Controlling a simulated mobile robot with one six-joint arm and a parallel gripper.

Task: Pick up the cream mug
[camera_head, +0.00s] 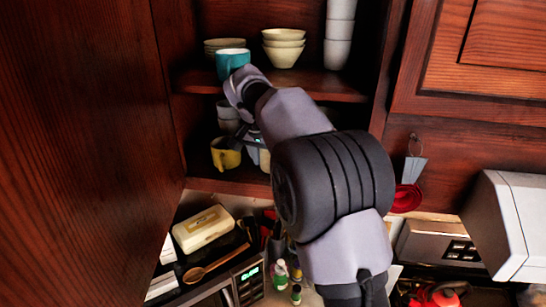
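A cream-coloured piece, possibly the cream mug (265,161), shows on the cupboard's lower shelf, right of a yellow mug (226,158). My arm hides most of it, so its shape and handle cannot be made out. My gripper (246,138) reaches into the cupboard just above the yellow mug and the cream piece. Its fingers are small, dark and partly hidden by my arm. I cannot see whether they are open or touch anything.
The upper shelf (318,88) holds a teal mug (232,61), stacked bowls (284,50) and tall stacked white cups (339,35). Grey cups (228,116) stand behind the lower mugs. A large wood panel (80,140) closes off the left. The counter below is cluttered with a cream box (203,229) and bottles.

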